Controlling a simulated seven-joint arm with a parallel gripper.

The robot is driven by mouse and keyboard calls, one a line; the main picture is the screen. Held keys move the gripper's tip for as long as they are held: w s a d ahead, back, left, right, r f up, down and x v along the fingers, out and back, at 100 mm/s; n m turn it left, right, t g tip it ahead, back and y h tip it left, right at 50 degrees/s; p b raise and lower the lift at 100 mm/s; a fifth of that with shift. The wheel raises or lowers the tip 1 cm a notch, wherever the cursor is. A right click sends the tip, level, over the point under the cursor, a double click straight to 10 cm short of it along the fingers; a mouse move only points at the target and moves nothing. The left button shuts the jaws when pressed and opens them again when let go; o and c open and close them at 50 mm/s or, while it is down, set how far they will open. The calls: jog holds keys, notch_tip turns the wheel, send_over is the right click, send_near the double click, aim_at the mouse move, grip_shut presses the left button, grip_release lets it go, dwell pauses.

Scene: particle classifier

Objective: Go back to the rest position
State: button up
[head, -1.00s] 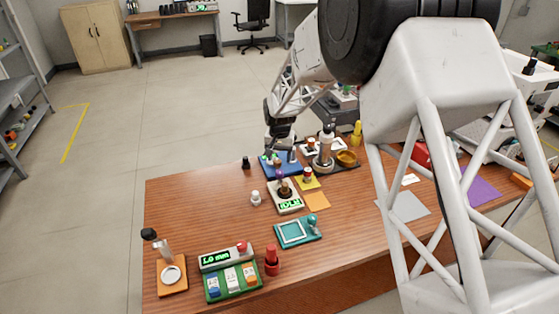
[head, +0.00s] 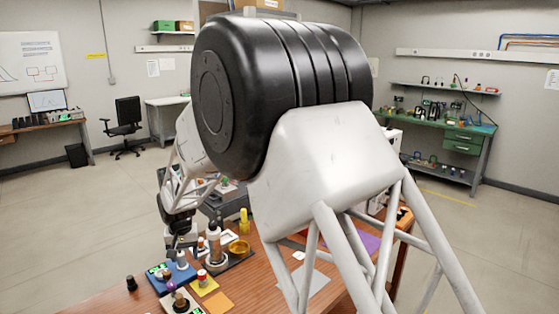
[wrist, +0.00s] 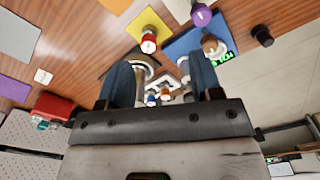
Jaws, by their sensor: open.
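My gripper (wrist: 163,82) points down over the table in the wrist view, its two dark blue fingers spread apart with nothing held between them. In the head view my gripper (head: 178,240) hangs at the far side of the wooden table (head: 105,302), left of a white bottle-like device. My large arm links cover the middle of the head view and hide part of the table.
A red box (wrist: 52,108) shows in the wrist view. Open floor (head: 60,215) lies left of the table.

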jog(key=s+d+r+m, duration=0.1)
jog(key=s+d+r, duration=0.45)
jog(key=d, duration=0.45)
jog(key=s+d+r+t, duration=0.1)
jog(key=s+d+r, duration=0.3)
jog(key=d+r, duration=0.5)
jog(key=s+d+r+m, duration=0.1)
jog(key=s+d+r, duration=0.3)
jog(key=d, duration=0.8)
jog(key=s+d, duration=0.9)
jog(key=s, duration=0.4)
jog(key=s+d+m+t, duration=0.1)
jog(key=s+d, duration=0.7)
jog(key=s, duration=0.4)
jog(key=shift+s+d, duration=0.4)
jog(key=shift+f, duration=0.1)
